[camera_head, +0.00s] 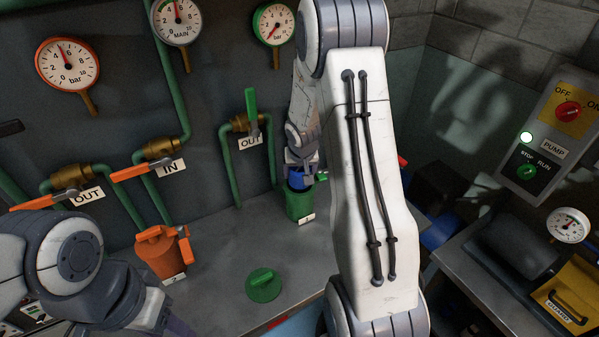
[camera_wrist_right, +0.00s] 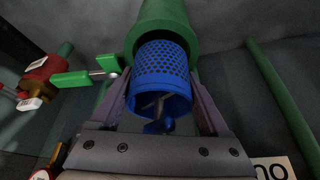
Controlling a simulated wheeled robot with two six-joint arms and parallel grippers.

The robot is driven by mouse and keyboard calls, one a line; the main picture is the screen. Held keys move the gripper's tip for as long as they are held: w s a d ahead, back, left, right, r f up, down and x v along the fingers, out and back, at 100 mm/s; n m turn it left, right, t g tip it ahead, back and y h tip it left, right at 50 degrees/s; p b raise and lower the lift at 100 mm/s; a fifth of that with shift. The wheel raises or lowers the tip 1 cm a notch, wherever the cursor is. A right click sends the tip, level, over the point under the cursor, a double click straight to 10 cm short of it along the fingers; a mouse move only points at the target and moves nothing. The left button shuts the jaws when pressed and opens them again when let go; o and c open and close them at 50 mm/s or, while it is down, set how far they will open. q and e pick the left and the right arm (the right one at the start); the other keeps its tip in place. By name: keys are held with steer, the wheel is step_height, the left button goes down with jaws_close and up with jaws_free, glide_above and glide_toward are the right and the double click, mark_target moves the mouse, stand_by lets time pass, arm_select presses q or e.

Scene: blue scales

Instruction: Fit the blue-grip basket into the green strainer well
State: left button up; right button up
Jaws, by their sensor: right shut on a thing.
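The blue-grip basket (camera_wrist_right: 160,80) is a blue perforated cylinder. It also shows in the head view (camera_head: 296,179). My right gripper (camera_wrist_right: 163,108) is shut on it, one finger on each side; in the head view the gripper (camera_head: 300,168) is partly behind my own arm. The green strainer well (camera_head: 299,207) stands upright on the bench, with a white tag. The basket is at the well's mouth, lined up with the green ring (camera_wrist_right: 165,22) in the wrist view; how deep it sits I cannot tell. My left arm shows at lower left, its gripper out of frame.
A green lid (camera_head: 264,286) lies on the bench in front of the well. An orange strainer (camera_head: 163,252) stands to the left. A green valve handle (camera_head: 251,103) and pipes are close behind the well. The bench middle (camera_head: 225,240) is clear.

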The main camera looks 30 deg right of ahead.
steer(key=shift+f+b, duration=0.95)
steer(key=shift+f, duration=0.05)
steer(key=o, duration=1.3)
steer(key=shift+r, duration=0.1)
